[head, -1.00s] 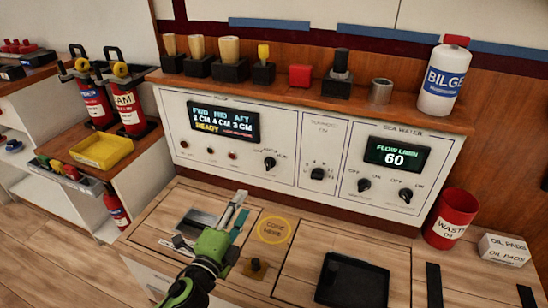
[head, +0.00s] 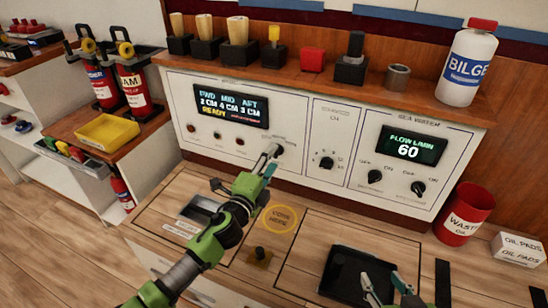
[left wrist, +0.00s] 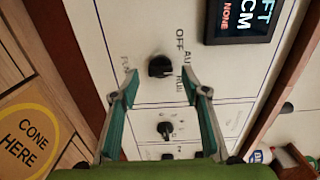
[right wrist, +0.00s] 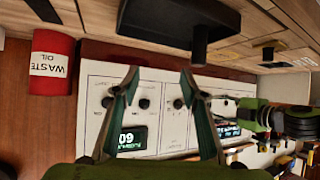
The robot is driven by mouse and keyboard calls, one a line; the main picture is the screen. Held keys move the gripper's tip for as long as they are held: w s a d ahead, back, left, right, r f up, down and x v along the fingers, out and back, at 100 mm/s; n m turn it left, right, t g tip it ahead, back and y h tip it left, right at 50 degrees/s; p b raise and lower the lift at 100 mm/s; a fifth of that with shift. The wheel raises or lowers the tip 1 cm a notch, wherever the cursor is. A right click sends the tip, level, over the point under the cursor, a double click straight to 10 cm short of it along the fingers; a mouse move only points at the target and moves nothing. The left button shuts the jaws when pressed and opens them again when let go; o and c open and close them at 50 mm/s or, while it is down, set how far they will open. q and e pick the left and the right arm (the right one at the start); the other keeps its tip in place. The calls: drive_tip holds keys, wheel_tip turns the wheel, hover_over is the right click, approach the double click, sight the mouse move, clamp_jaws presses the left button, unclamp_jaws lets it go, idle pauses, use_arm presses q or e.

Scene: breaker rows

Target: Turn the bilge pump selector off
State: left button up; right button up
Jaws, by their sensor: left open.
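The bilge pump selector looks to be the black knob (left wrist: 160,66) between the open fingers in the left wrist view, with "OFF" and other lettering beside it. In the head view the knob (head: 278,149) is partly hidden by a fingertip. My left gripper (left wrist: 157,90) is open and empty; its fingers point at the panel, one to each side of the knob, without clear contact. It also shows in the head view (head: 243,168). My right gripper (head: 385,287) is open and empty at the black tray, low in the head view; it also shows in the right wrist view (right wrist: 159,80).
Other knobs (head: 326,162) sit on the white panel (head: 290,185) to the right. A black tray (head: 345,262) lies on the counter. A red waste bin (head: 463,213) and an oil pads box (head: 519,248) stand at right.

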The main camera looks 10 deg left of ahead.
sight(277, 152)
use_arm(q)
drive_tip(key=shift+w+d, duration=0.25)
drive_tip(key=shift+w, duration=1.05)
use_arm(e)
drive_tip(key=shift+w+a+r+t, duration=0.2)
drive_tip(key=shift+w+r+t, duration=0.25)
drive_tip(key=shift+r, duration=0.15)
drive_tip(key=shift+w+a+r+t, duration=0.2)
drive_tip(key=shift+w+r+t, duration=0.15)
drive_tip(key=shift+w+r, duration=0.15)
use_arm(q)
drive_tip(key=shift+c, duration=0.4)
drive_tip(key=c, duration=1)
